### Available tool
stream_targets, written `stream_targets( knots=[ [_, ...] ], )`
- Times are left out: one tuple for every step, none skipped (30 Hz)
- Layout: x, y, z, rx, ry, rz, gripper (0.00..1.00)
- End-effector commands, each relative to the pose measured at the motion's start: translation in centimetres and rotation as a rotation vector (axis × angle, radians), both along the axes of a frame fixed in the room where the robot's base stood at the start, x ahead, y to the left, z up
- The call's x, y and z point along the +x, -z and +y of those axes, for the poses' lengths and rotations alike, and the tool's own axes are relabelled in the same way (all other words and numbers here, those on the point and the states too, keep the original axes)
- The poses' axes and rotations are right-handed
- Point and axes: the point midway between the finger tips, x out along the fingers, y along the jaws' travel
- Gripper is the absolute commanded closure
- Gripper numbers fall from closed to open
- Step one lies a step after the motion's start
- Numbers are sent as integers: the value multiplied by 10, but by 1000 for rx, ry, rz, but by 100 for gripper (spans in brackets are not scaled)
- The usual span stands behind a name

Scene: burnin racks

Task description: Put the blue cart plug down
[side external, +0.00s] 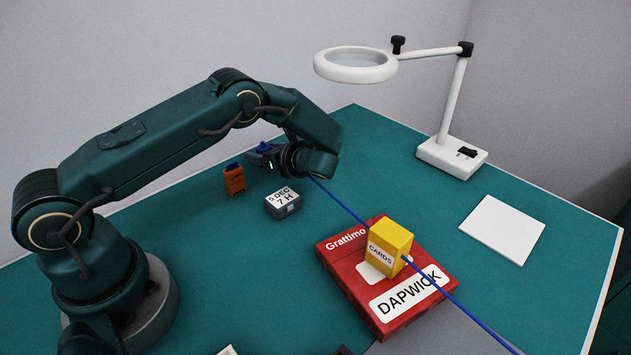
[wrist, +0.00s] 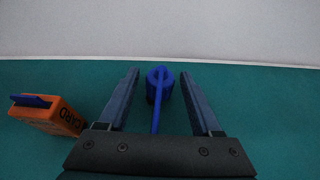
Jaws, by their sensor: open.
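The blue plug (wrist: 153,88) is between my open fingers near their tips in the wrist view, with a gap on each side. It appears to be on the green table, though its contact is hard to see. Its blue cable runs back toward my wrist. My gripper (wrist: 161,74) is open and low at the table's far side. In the side view, a bit of blue (side external: 263,147) shows by my gripper (side external: 268,158), mostly hidden. The blue cable (side external: 345,207) runs from there to the lower right, past the yellow box.
An orange block (side external: 234,181) with a blue top piece stands left of my gripper; it also shows in the wrist view (wrist: 52,116). A grey labelled box (side external: 284,203), a red box (side external: 332,259) bearing a yellow cards box (side external: 388,247), a white pad (side external: 502,229) and a magnifier lamp (side external: 452,157) stand around.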

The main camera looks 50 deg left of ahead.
Motion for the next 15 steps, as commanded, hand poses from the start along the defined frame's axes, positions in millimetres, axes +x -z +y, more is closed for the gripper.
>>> stream_targets(
  knots=[
    [0, -2, 0, 0, 0, -1, 34],
    [0, -3, -2, 0, 1, -2, 34],
    [0, -4, -7, 0, 2, -2, 34],
    [0, -6, -10, 0, 2, -2, 34],
    [0, -8, -15, 0, 3, -1, 34],
    [0, -10, -22, 0, 5, -2, 34],
    [-1, -13, -27, 0, 5, -2, 34],
    [-2, -15, -33, 0, 6, -2, 34],
    [-2, -19, -41, 0, 6, -3, 34],
    [-2, -21, -47, 0, 6, -2, 34],
    [-3, -24, -54, 0, 6, -3, 34],
    [-4, -27, -62, -1, 5, -3, 34],
    [-4, -29, -67, 0, 6, -4, 34],
    [-4, -32, -73, 0, 5, -4, 34],
    [-5, -35, -80, -1, 5, -3, 34]
  ],
)
